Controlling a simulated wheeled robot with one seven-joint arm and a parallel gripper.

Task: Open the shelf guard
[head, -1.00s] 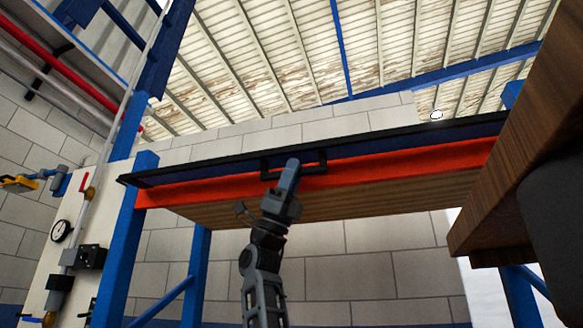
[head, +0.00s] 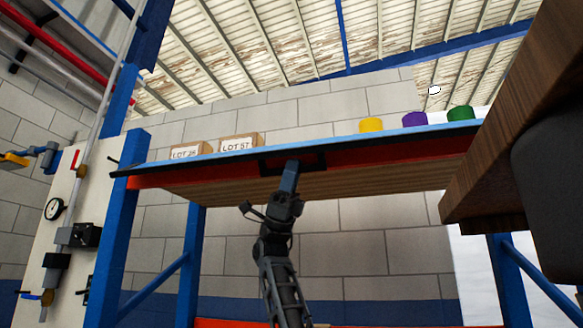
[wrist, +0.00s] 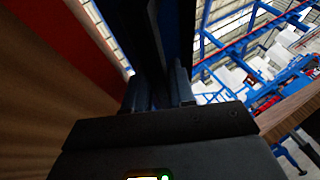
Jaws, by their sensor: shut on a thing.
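The shelf guard (head: 340,143) is a long panel along the front of the high shelf, seen from below in the head view. It is tilted well outward, so its face shows as a thin blue strip with a dark edge. Its black handle (head: 314,162) is near the middle of the front. My gripper (head: 291,168) reaches up from below and is shut on the handle. In the wrist view the fingers (wrist: 158,92) stand on either side of a dark bar, whose grip point is partly hidden.
Two boxes (head: 237,143) with lot labels and yellow, purple and green cylinders (head: 414,119) stand on the shelf. A blue post (head: 120,215) and a gauge panel (head: 62,210) are at left. A wooden board (head: 490,165) juts in at right.

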